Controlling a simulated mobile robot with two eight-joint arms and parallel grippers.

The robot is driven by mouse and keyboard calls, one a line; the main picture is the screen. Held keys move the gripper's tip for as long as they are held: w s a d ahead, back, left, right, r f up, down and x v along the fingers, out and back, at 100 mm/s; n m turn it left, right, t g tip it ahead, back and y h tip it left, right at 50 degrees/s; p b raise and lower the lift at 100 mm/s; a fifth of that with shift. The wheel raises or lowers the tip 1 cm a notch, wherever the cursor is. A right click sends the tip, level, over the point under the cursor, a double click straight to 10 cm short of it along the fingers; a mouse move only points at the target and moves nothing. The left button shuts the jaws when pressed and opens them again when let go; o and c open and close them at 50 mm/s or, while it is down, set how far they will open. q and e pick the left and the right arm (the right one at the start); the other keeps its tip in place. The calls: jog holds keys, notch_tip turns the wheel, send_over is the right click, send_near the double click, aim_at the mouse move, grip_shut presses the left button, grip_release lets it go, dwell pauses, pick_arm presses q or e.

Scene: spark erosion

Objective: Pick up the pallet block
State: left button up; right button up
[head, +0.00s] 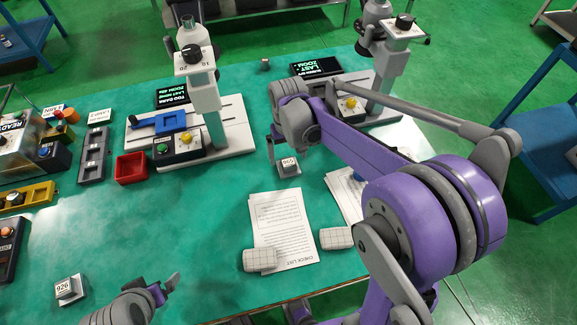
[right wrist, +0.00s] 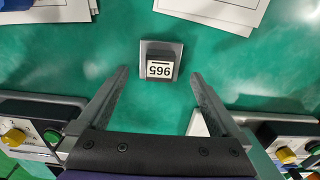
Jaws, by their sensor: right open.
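A small pallet block with a grey base, dark body and white number label (head: 289,165) stands on the green table below my right gripper (head: 280,150). In the right wrist view the pallet block (right wrist: 160,63) lies ahead, centred between the spread fingertips, with clear space on both sides. My right gripper (right wrist: 159,78) is open and empty. A second, similar numbered block (head: 70,289) sits at the table's front left. My left gripper (head: 165,289) is near the front edge, to the right of that second block; its finger gap is unclear.
Two measuring stands with black displays (head: 172,95) (head: 315,66) stand at the back. A red tray (head: 131,168) and a grey rack (head: 93,155) are at left.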

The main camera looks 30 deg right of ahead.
aim_at(288, 162)
jog(key=shift+s+f, duration=0.1)
jog(key=shift+f, duration=1.85)
grip_shut()
